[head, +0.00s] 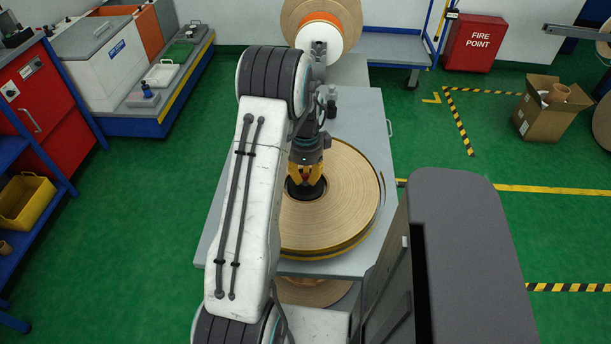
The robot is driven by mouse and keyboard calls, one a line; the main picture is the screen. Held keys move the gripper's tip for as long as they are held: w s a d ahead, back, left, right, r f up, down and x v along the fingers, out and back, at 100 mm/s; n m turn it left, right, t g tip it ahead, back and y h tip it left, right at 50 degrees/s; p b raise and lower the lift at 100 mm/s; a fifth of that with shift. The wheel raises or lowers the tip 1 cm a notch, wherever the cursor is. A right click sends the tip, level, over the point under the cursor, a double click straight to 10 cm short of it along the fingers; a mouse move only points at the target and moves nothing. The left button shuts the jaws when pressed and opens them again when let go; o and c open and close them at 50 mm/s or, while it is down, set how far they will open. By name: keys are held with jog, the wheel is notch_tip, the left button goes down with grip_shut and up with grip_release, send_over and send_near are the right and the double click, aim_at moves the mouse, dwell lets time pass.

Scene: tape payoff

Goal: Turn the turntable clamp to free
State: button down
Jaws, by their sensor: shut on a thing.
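The turntable carries a wide flat roll of tan tape (345,205) on a grey cabinet top (368,110). A black hub (293,190) sits at the roll's centre, and I take it for the base of the clamp. My gripper (306,180), with yellow fingers, points down over this hub. My fingers cover most of the knob, and I cannot tell which way the clamp is turned. My white arm hides the left part of the roll.
Behind the cabinet stands an upright tape reel with a white and orange core (322,40). A small grey bottle-like item (332,100) stands on the cabinet top. Another roll (315,292) lies lower at the front. Green floor (430,130) is free to the right.

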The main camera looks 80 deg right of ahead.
jog(key=shift+f+n, duration=0.1)
jog(key=shift+n, duration=0.2)
jog(key=n+b, duration=0.1)
jog(key=n, duration=0.1)
jog(key=shift+n, duration=0.3)
jog(key=n+b, duration=0.1)
jog(key=n, duration=0.4)
jog(key=shift+s+n+b, duration=0.15)
jog(key=shift+n+b, duration=0.15)
jog(key=shift+b, duration=0.05)
jog(key=n, duration=0.4)
jog(key=shift+d+b, duration=0.1)
jog(key=shift+b, duration=0.3)
jog(key=shift+d+n, duration=0.1)
jog(key=shift+n, duration=2.4)
jog(key=c, duration=1.1)
grip_release()
